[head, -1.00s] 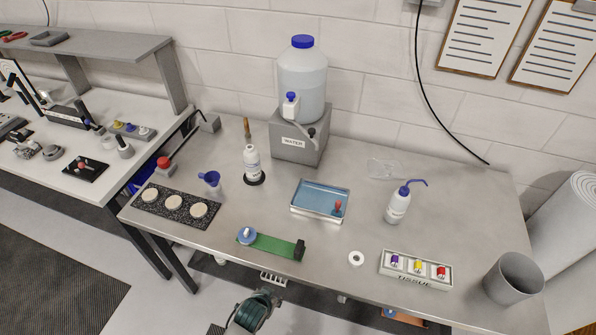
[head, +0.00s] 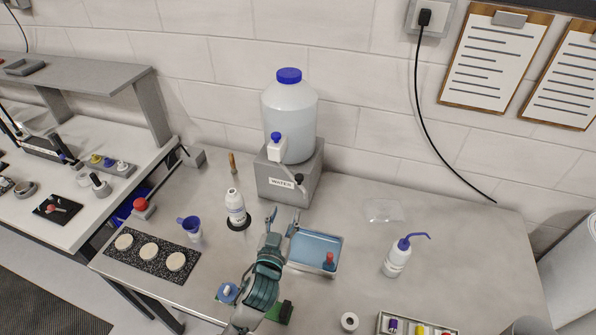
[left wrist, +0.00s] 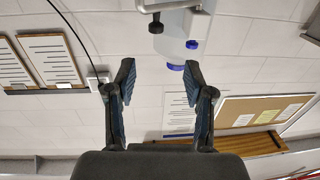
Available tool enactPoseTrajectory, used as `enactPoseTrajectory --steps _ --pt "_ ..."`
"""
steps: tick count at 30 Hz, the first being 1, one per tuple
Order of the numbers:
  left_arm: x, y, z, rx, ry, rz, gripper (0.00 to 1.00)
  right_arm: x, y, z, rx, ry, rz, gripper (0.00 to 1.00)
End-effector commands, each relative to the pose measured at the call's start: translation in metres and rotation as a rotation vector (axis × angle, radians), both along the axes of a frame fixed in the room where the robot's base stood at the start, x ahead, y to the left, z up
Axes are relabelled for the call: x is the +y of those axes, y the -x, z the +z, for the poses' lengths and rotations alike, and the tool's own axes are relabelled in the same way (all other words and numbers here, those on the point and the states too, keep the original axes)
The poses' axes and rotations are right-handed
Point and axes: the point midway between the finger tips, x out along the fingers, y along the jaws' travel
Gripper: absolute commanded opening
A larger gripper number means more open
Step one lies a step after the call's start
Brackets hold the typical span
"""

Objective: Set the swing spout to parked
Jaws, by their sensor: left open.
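The swing spout (head: 289,172) is a pale arm below the white tap body (head: 276,149) of the water dispenser. It angles down to the right and has a black knob (head: 299,179) at its end. My left gripper (head: 284,214) is open and empty, below and in front of the spout, apart from it. My right gripper is not in view.
The large water jug (head: 289,108) stands on a grey block (head: 265,180) labelled WATER. A white bottle (head: 235,207) stands left of my gripper, and a blue tray (head: 316,252) lies to its right. A wash bottle (head: 398,258) stands further right.

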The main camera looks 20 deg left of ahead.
Motion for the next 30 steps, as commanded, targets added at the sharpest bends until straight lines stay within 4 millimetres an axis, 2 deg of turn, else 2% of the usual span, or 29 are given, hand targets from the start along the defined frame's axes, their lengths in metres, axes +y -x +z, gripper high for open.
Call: enactPoseTrajectory --steps 4,10,14,18,24,30 --pt "0.000 -0.030 0.002 0.001 -0.003 0.000 0.53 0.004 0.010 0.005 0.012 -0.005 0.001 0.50" --pt "0.007 -0.081 -0.001 0.005 0.000 0.001 0.53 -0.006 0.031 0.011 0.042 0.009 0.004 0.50" --pt "0.010 -0.112 -0.002 0.007 0.001 0.003 0.53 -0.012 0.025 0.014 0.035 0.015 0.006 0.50" --pt "0.012 -0.137 -0.002 0.006 0.002 0.002 0.53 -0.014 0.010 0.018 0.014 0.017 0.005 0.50" --pt "0.010 -0.159 -0.003 0.006 0.001 0.000 0.53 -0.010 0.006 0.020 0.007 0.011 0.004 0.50" --pt "0.009 -0.164 -0.004 0.006 0.001 0.000 0.53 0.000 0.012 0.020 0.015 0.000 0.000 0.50"
